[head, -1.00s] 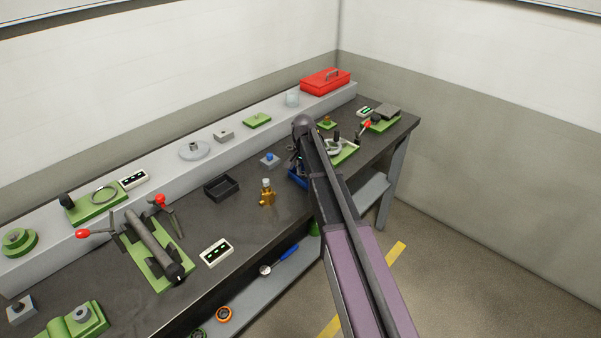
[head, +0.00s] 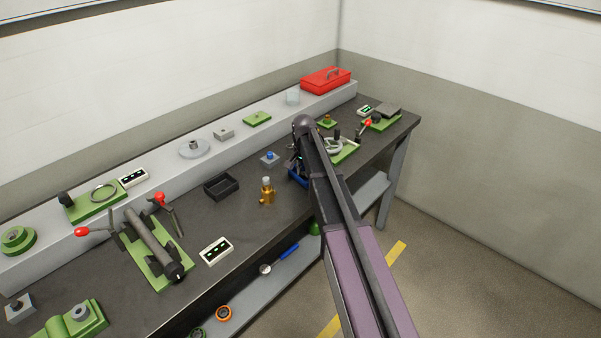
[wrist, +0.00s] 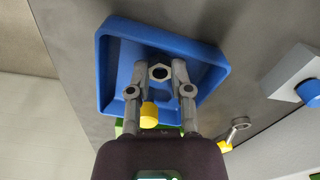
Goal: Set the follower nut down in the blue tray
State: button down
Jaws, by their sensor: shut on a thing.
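The blue tray (wrist: 112,62) fills the middle of the wrist view, seen from above at a tilt. In the head view a corner of it (head: 297,179) shows beside my arm. My gripper (wrist: 160,73) is over the tray with its fingers closed on a small grey hexagonal nut with a dark hole, the follower nut (wrist: 159,72). The nut appears within the tray's outline; whether it touches the floor I cannot tell. A yellow cylinder (wrist: 148,115) shows between the fingers, nearer the palm. In the head view my arm hides the nut and fingertips.
A grey block with a blue knob (head: 270,158) stands left of the tray. A brass fitting (head: 267,191) and a black bin (head: 221,187) stand farther left. A green fixture with a red-knobbed lever (head: 367,124) is to the right. The bench's front edge is close to the tray.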

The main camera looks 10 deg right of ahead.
jog(key=shift+f+b, duration=0.3)
jog(key=shift+f, duration=0.05)
jog(key=shift+c, duration=2.3)
grip_release()
jog(key=shift+r, duration=0.15)
